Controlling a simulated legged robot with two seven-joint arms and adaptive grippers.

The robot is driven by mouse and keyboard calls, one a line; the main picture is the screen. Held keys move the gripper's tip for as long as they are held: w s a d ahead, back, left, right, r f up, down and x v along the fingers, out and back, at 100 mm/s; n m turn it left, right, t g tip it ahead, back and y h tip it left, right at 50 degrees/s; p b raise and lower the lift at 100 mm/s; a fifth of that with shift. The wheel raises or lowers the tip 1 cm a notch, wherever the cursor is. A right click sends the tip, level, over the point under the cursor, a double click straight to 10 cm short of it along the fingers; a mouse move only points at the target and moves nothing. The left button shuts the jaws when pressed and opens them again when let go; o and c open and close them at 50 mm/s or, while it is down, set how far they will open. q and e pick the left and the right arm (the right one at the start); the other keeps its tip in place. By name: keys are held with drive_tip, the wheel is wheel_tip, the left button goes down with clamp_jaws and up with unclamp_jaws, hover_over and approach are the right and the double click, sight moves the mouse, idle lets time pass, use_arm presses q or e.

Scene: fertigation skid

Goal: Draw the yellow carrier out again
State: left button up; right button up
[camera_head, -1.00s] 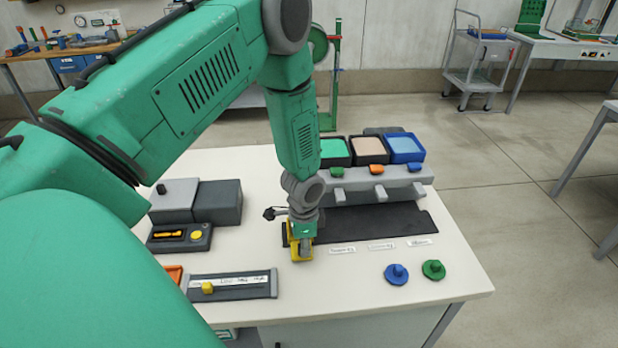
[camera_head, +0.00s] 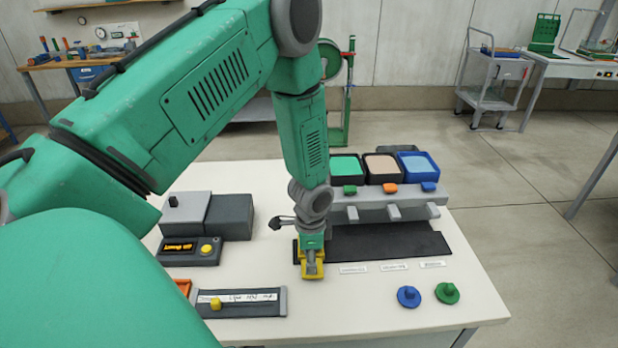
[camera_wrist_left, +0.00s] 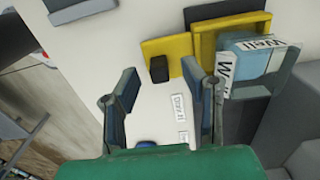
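The yellow carrier (camera_head: 312,274) is at the left end of the dark base plate under the dispenser row, partly hidden by my left gripper. In the left wrist view it shows as a yellow plate (camera_wrist_left: 165,46) with a black knob (camera_wrist_left: 158,69) and a yellow frame. A pale blue container (camera_wrist_left: 250,62) with a printed label is at that frame. My left gripper (camera_head: 312,254) points down over the carrier. Its fingers (camera_wrist_left: 158,92) are spread, with the knob showing beyond the gap between them. I cannot tell whether they touch the carrier. My right gripper is not visible.
A grey rack (camera_head: 385,208) with three coloured trays stands behind the dark plate (camera_head: 390,241). A grey device with a display (camera_head: 180,248) is at left, a yellow-knobbed slider (camera_head: 240,308) in front. Blue (camera_head: 408,297) and green (camera_head: 447,293) knobs stand front right.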

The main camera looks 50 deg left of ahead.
use_arm(q)
wheel_tip(320, 180, up, 9)
drive_tip(key=shift+s+a+r, duration=0.15)
drive_tip(key=shift+s+a, duration=0.05)
drive_tip(key=shift+a, duration=0.25)
drive_tip(key=shift+d, duration=0.3)
